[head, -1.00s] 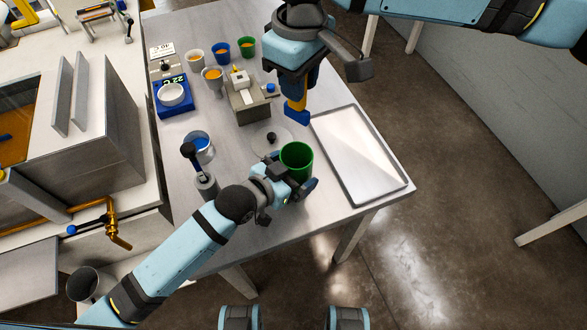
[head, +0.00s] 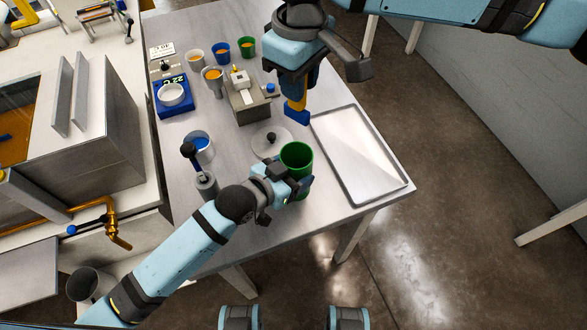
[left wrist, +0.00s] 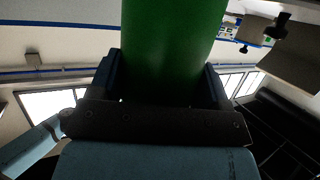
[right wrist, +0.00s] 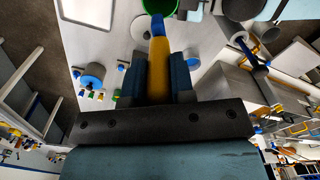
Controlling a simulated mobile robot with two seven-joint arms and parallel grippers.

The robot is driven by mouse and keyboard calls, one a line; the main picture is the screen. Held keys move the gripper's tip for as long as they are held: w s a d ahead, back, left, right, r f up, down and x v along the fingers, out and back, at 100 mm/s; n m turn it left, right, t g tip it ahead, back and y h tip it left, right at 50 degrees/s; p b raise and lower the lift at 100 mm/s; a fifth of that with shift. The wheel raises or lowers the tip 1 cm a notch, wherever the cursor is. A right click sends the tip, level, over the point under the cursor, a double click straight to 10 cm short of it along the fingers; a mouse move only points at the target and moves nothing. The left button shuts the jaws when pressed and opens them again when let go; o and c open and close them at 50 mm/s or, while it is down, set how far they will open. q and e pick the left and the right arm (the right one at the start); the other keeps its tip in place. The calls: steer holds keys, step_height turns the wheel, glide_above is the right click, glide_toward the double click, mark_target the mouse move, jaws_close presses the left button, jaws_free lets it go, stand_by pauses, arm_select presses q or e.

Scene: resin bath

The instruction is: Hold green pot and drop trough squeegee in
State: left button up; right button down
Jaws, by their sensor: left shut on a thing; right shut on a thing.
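The green pot (head: 297,158) stands upright near the table's front edge, its open top facing up. My left gripper (head: 290,185) is shut on the pot from the front; the pot also fills the middle of the left wrist view (left wrist: 172,50). The trough squeegee (head: 296,108) has a yellow handle and a blue end, which points down. My right gripper (head: 300,85) is shut on its handle and holds it above the table, behind the pot. In the right wrist view the squeegee (right wrist: 158,65) runs between the fingers toward the green pot (right wrist: 160,5).
An empty metal tray (head: 350,150) lies to the right of the pot. A round lid with a dark knob (head: 271,139) lies just behind it. A grey container with blue liquid (head: 200,145) and a holder with a dark-handled tool (head: 205,184) stand left. Several cups stand at the back.

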mark_target(298, 109)
stand_by(0.5)
steer(key=n, duration=0.1)
steer(key=f+n, duration=0.1)
steer(key=n, duration=0.2)
steer(key=shift+f+n, duration=0.3)
steer(key=shift+f, duration=0.05)
steer(key=n, duration=0.1)
steer(key=f+n, duration=0.1)
steer(key=n, duration=0.2)
steer(key=shift+w+f, duration=0.1)
steer(key=shift+f, duration=0.2)
steer(key=n, duration=0.2)
steer(key=f+n, duration=0.1)
steer(key=n, duration=0.1)
steer(key=shift+f, duration=0.15)
steer(key=n, duration=0.1)
steer(key=f+n, duration=0.1)
steer(key=n, duration=0.3)
steer(key=shift+f, duration=6.3)
steer(key=c, duration=1)
jaws_free()
